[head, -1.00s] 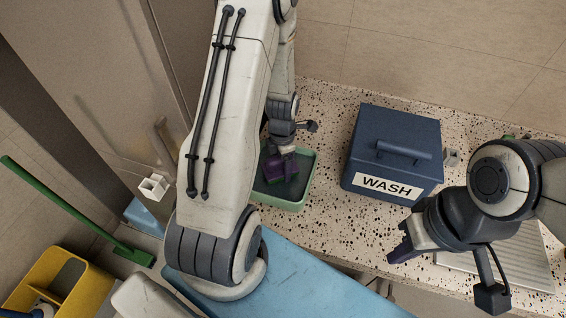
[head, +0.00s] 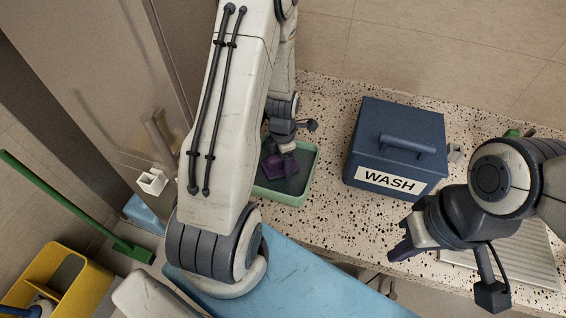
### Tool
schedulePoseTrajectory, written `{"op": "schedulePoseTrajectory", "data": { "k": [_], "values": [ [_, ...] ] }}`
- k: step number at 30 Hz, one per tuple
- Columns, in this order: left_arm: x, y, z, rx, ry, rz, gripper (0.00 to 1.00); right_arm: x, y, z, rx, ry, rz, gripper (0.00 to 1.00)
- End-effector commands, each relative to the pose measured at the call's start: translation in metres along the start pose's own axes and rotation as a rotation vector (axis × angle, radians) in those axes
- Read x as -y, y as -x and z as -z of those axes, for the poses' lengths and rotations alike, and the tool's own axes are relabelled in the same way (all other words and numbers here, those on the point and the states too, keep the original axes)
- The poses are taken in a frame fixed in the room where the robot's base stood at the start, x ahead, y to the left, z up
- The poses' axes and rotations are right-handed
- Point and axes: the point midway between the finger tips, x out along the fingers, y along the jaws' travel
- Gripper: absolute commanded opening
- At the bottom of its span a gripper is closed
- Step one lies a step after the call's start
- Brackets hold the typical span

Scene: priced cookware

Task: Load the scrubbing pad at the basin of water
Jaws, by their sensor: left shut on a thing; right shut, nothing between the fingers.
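The basin (head: 290,198) is a shallow green tray with dark contents, standing on the speckled counter in the head view; my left arm covers its left part. My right gripper (head: 403,250) is shut and empty, over the counter's front edge at the right.
A dark blue box labelled WASH (head: 398,150), with a handle on its lid, stands right of the basin. A ribbed white board (head: 525,258) lies at the right, partly under my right arm. A yellow caddy (head: 62,278) and green-handled tool (head: 70,205) are at the lower left.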

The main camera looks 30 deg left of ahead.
Motion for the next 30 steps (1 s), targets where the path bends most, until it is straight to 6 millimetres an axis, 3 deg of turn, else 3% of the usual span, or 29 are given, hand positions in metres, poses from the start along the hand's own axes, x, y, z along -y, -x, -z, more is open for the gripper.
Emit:
{"op": "schedulePoseTrajectory", "data": {
  "k": [30],
  "values": [
    [-0.0002,-0.0094,0.0001,0.000,0.000,0.000,0.14,-0.0005,-0.0071,-0.0004,0.000,0.000,0.000,0.00]
  ]
}}
